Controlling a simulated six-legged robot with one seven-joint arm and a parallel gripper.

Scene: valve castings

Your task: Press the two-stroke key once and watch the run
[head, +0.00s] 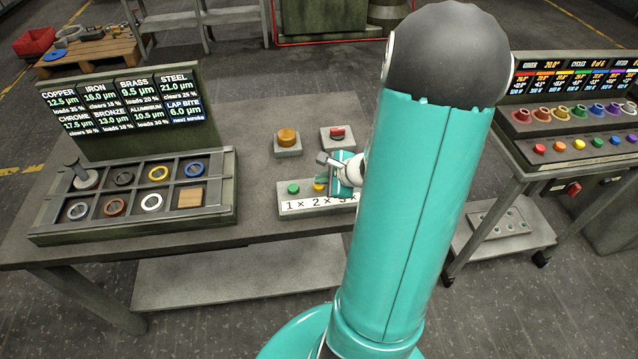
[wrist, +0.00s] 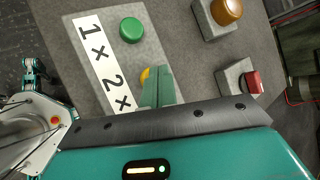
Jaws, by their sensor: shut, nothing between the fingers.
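The key box (head: 290,207) stands on the bench, with a label strip reading 1×, 2× and a partly hidden third mark. Its green key (head: 293,188) sits above 1× and its yellow key (head: 319,187) above 2×. In the wrist view the green key (wrist: 131,29) is clear, while the yellow key (wrist: 145,75) is partly covered by my fingers. My gripper (wrist: 157,70) is shut and empty, its fingertips at the yellow key. I cannot tell whether they touch it. In the head view my gripper (head: 322,179) is partly hidden by my arm.
Behind the key box are an amber knob (head: 288,137) and a red switch (head: 337,132) on grey blocks. A ring tray (head: 140,228) and a lit readout board (head: 130,104) stand left. A trolley with coloured buttons (head: 585,148) stands right. Bare bench lies between tray and key box.

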